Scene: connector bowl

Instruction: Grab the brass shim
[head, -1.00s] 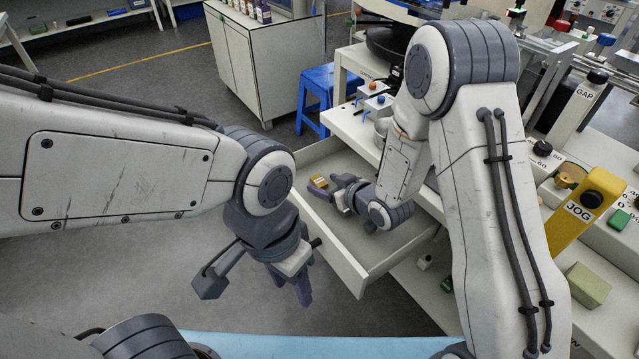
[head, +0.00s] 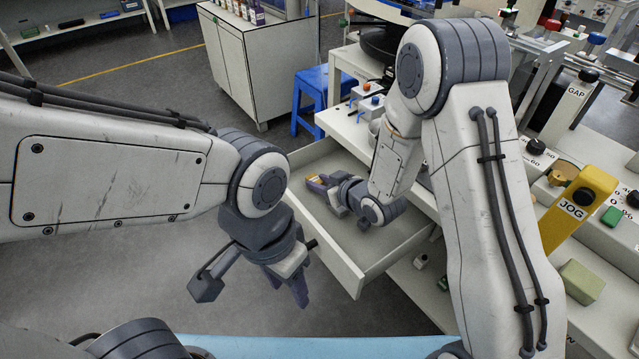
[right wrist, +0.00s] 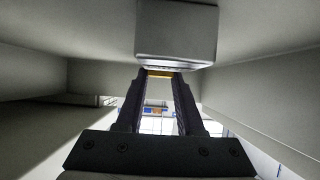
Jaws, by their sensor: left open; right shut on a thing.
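The brass shim (head: 313,178) shows as a small yellow-gold piece in the open drawer, at the tips of my right gripper (head: 318,183). My right gripper is shut on it, and its fingers hide part of it. In the right wrist view a thin brass-coloured strip of the shim (right wrist: 159,73) lies across the far ends of the two dark fingers (right wrist: 159,80). I cannot tell whether the shim is clear of the drawer floor. My left gripper (head: 299,291) is open and empty, pointing down in front of the drawer.
The pale drawer (head: 352,277) is pulled out, and its walls stand close around my right gripper. A blue stool (head: 309,98) and a white cabinet (head: 245,70) stand behind it. A yellow JOG post (head: 578,208) and a green block (head: 582,281) are at the right.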

